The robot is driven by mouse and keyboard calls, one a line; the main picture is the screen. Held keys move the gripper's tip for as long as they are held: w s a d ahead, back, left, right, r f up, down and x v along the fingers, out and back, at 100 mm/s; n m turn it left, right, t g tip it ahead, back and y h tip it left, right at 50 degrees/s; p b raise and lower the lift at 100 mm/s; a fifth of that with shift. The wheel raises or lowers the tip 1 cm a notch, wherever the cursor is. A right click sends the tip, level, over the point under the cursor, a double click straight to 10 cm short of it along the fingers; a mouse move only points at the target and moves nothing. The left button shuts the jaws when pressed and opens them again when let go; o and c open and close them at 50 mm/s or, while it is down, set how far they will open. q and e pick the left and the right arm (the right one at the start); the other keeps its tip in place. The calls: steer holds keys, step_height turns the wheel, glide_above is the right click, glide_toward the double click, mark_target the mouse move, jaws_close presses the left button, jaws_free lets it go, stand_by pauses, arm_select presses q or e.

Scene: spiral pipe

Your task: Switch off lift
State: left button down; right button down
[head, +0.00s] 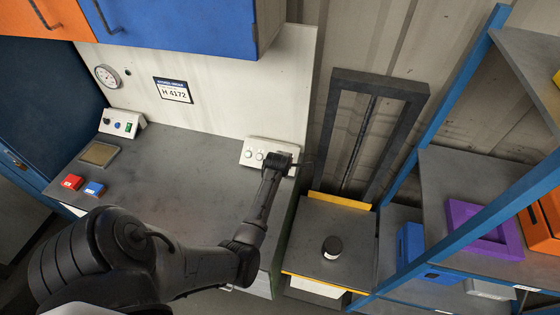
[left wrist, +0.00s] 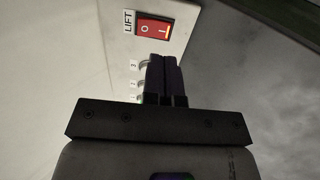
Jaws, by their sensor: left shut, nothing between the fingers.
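The lift switch (left wrist: 154,30) is a red rocker marked O and I, beside a "LIFT" label (left wrist: 128,22) in the left wrist view. A yellow-orange glow shows at its I end. It sits on a white control panel (head: 256,147) at the bench's right end. My left gripper (left wrist: 162,62) is shut and empty, its fingertips just below the rocker in that view; contact cannot be told. In the head view the left gripper (head: 280,161) covers the panel's right part. The lift (head: 315,225) has a grey platform, yellow edges and a dark mast. My right gripper is not in view.
Numbered knobs (left wrist: 146,64) lie beside my fingers. Blue-framed shelves (head: 470,160) stand right.

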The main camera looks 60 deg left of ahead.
arm_select(q)
steer(key=v, duration=0.8)
steer(key=shift+s+f, duration=0.15)
steer(key=shift+f, duration=0.1)
steer(key=shift+d, duration=0.15)
